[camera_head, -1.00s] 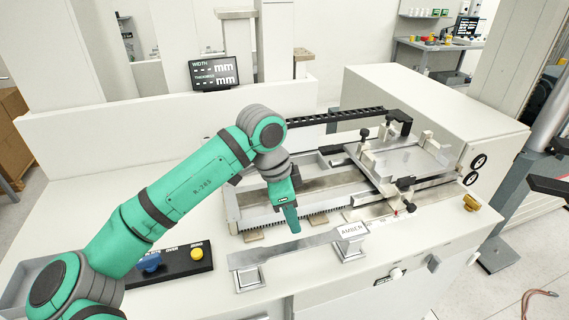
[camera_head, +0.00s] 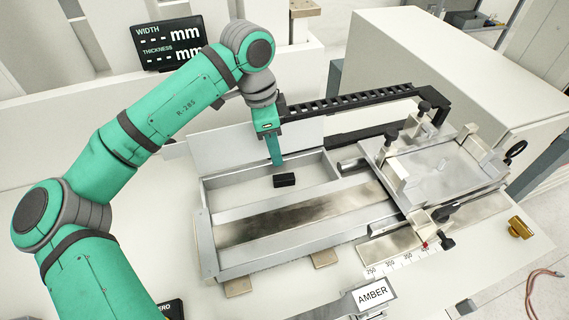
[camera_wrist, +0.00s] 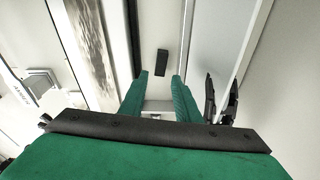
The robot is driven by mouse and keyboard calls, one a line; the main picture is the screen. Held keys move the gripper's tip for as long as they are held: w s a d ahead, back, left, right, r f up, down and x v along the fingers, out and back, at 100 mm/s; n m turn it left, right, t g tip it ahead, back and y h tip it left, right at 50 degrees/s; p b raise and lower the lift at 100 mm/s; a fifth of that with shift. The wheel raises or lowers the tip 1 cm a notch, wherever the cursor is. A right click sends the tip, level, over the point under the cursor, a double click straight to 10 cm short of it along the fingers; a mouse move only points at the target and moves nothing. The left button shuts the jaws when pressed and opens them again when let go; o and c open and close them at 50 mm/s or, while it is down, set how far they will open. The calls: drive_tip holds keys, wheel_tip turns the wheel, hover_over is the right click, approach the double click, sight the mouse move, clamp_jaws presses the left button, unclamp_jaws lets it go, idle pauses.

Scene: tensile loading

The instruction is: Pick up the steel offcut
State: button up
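A small dark block, which I take to be the steel offcut (camera_head: 285,180), lies in the rear channel of the grey metal tray (camera_head: 262,261) in the head view. In the wrist view the dark block (camera_wrist: 162,62) lies just beyond my fingertips, roughly midway between them. My gripper (camera_head: 278,163) points down just above and behind the block in the head view. In the wrist view its two green fingers (camera_wrist: 160,75) are apart with nothing between them. I cannot tell the exact height of the fingertips above the block.
A clamp carriage (camera_head: 440,170) stands at the tray's right end. A black cable chain (camera_head: 360,103) runs behind the tray. An AMBER label block (camera_head: 372,296) stands in front, and a brass-coloured knob (camera_head: 519,227) at right. The tray walls enclose the block.

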sight(284, 177)
drive_tip(key=f, duration=0.4)
drive_tip(key=shift+w+d+f, duration=0.1)
drive_tip(key=shift+w+d, duration=0.1)
drive_tip(key=shift+w, duration=0.2)
drive_tip(key=shift+s+f, duration=0.15)
drive_tip(key=shift+f, duration=0.2)
drive_tip(key=shift+d+f, duration=0.35)
drive_tip(key=shift+f, duration=0.1)
drive_tip(key=shift+d+f, duration=0.2)
drive_tip(key=shift+f, duration=1)
drive_tip(key=shift+d+f, duration=0.2)
drive_tip(key=shift+f, duration=0.95)
clamp_jaws()
